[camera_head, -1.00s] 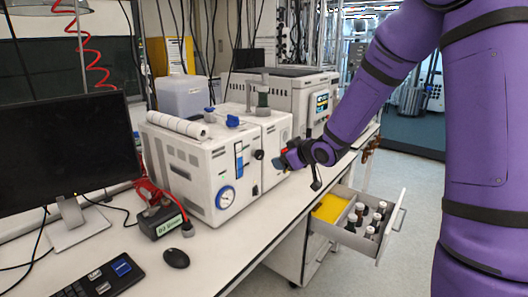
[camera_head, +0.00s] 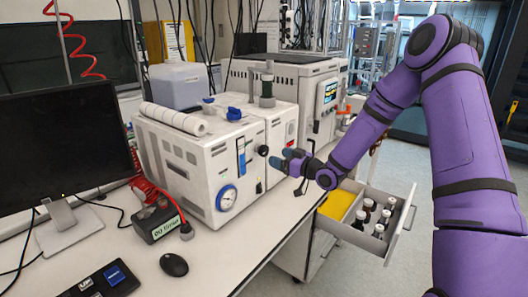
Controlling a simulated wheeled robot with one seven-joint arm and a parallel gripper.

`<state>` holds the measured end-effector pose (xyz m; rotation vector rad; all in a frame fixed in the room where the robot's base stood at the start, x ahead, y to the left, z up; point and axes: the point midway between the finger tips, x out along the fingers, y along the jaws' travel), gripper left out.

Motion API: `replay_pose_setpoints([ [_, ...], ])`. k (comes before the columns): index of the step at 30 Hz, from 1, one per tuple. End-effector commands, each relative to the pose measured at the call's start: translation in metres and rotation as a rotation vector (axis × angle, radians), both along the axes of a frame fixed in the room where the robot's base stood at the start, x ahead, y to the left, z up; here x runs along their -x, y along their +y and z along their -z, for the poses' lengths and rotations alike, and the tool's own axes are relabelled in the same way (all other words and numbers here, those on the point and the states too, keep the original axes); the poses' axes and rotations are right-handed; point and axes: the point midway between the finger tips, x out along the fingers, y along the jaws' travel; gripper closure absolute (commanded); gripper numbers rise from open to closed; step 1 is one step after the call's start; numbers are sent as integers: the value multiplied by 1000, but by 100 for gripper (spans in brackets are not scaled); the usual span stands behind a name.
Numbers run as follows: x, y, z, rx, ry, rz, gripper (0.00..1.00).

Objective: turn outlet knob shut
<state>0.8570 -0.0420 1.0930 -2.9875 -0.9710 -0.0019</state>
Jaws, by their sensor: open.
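A white reactor unit (camera_head: 188,160) stands on the bench. Its front has a round black knob (camera_head: 263,150), a blue-ringed gauge (camera_head: 227,197) and a small dark fitting (camera_head: 259,187) lower down. No label shows which is the outlet knob. My gripper (camera_head: 281,158) is open, just right of and slightly below the black knob in the picture, its fingertips toward the front panel. I see no contact, but the depth of the gap is hard to tell.
An open drawer (camera_head: 392,243) with bottles and a yellow item juts out below my forearm. A second unit with a screen (camera_head: 327,92) stands behind right. A monitor (camera_head: 65,150), black box (camera_head: 160,220) and mouse (camera_head: 174,264) are at left.

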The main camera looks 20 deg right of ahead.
Motion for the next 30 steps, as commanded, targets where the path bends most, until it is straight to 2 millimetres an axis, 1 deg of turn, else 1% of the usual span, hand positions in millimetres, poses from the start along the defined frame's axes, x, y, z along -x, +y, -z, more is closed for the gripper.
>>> replay_pose_setpoints([
  [1,-8,7,0,-1,-2,-2,28],
  [6,-33,24,0,-1,-2,-1,28],
  [12,-53,39,0,0,0,0,28],
  [18,-61,45,0,1,1,0,28],
  [26,-62,45,0,1,1,0,28],
  [27,-62,45,0,1,1,0,38],
  [29,-62,45,0,1,1,0,51],
  [30,-62,45,0,1,1,0,60],
])
